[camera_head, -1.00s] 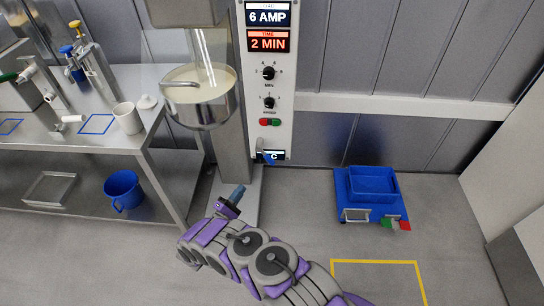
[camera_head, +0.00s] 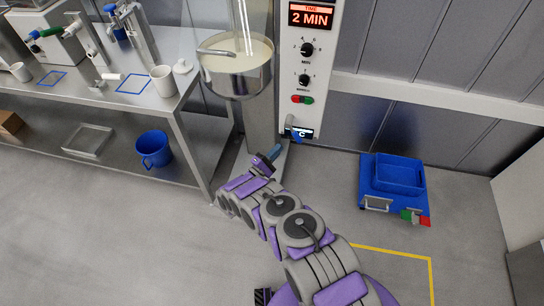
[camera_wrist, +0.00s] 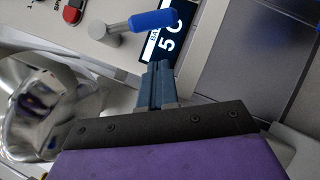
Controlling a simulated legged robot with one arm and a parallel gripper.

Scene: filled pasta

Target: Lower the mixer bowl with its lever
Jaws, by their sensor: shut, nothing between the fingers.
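The steel mixer bowl (camera_head: 237,84), filled with a pale mix, hangs at the mixer column in the head view. A shiny curved metal surface, probably the bowl (camera_wrist: 22,112), shows at the left of the wrist view. The lever (camera_head: 291,127) sits low on the control panel, right of and below the bowl. In the wrist view the lever (camera_wrist: 150,21) shows a blue grip on a grey pivot. My gripper (camera_head: 274,152) is shut and empty, below and left of the lever. In the wrist view my gripper (camera_wrist: 158,70) points at the panel, apart from the grip.
A steel table (camera_head: 195,85) with a white mug (camera_head: 162,81) stands left; a blue bucket (camera_head: 153,150) is on its lower shelf. Red and green buttons (camera_head: 302,100) are above the lever. Floor between is clear.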

